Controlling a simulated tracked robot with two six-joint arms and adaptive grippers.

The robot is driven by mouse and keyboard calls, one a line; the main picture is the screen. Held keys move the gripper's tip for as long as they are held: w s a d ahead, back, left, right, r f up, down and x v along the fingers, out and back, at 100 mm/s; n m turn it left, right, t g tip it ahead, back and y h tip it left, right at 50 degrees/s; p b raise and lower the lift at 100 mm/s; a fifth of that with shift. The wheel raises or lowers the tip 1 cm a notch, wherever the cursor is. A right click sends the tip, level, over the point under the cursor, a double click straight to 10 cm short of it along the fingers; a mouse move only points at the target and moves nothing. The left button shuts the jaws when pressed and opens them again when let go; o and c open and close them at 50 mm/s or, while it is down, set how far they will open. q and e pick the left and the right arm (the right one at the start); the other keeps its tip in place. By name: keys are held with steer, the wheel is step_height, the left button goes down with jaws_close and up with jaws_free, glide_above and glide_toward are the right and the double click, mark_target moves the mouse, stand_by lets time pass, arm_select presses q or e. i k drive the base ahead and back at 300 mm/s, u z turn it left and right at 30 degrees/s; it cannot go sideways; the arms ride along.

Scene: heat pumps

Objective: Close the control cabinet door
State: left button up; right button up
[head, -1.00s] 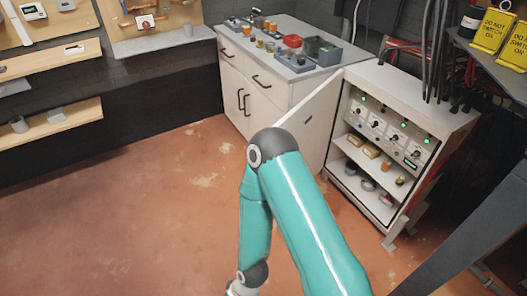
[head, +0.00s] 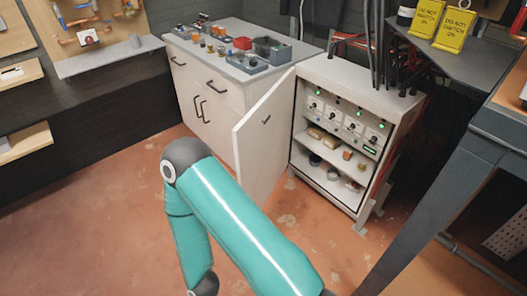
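The control cabinet (head: 345,76) is a white box on legs, right of centre, with green lights, black knobs and two shelves of small parts inside. Its white door (head: 262,142) stands wide open, swung out from the cabinet's left side. A small dark handle shows on the door's upper part. A teal arm of mine crosses the lower middle of the view, in front of the door's lower left, and the picture does not show them touching. Neither of my grippers is in view.
A white workbench (head: 232,64) with drawers and small parts on top stands behind the door. Open reddish floor (head: 112,190) lies at the left.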

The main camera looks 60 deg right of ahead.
mark_target(261, 150)
steer(key=u, duration=0.1)
steer(key=i, duration=3.25)
steer(key=z, duration=1.95)
steer(key=i, duration=0.25)
steer(key=z, duration=1.85)
steer(key=k, duration=0.55)
steer(key=z, duration=0.25)
steer(key=i, duration=0.6)
steer(key=z, duration=0.3)
